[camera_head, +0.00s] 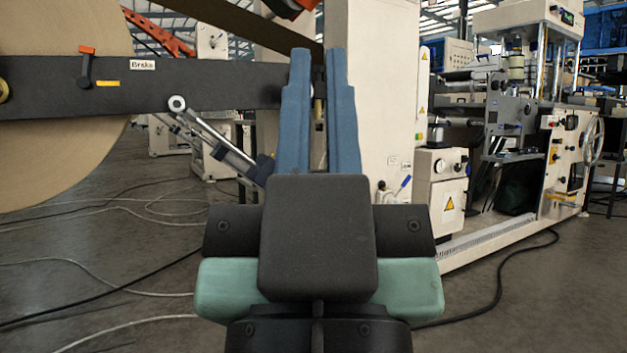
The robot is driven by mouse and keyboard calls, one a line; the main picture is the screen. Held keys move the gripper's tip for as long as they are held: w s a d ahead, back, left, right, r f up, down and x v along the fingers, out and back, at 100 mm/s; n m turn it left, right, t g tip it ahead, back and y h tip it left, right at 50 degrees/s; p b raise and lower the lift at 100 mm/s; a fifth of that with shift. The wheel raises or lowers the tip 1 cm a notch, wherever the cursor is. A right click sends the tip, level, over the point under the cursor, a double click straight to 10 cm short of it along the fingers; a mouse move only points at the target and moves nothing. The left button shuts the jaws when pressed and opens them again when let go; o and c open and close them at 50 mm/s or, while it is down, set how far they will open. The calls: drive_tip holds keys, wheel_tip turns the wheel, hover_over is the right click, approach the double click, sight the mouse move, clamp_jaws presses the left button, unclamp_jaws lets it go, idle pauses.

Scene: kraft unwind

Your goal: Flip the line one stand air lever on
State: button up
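A small valve lever with a blue handle (405,183) sits low on the front of the cream stand cabinet (375,70), right of my gripper. A small label above it is too small to read, so I cannot tell for sure that it is the air lever. My gripper (319,54) is in the middle of the view, with its two blue fingers pointing up and away. A narrow gap shows between the fingers, and nothing is held. The fingers hide part of the cabinet and the dark arm behind them.
A dark arm (200,85) with an orange lever (86,66) and a brake label crosses the left, in front of a large kraft roll (60,165). A cylinder (225,145) slants below it. Machinery (560,150) stands right. Cables lie on the floor (110,240).

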wheel_tip(320, 180, up, 28)
drive_tip(key=p, duration=2.6)
drive_tip(key=shift+r, duration=0.15)
clamp_jaws()
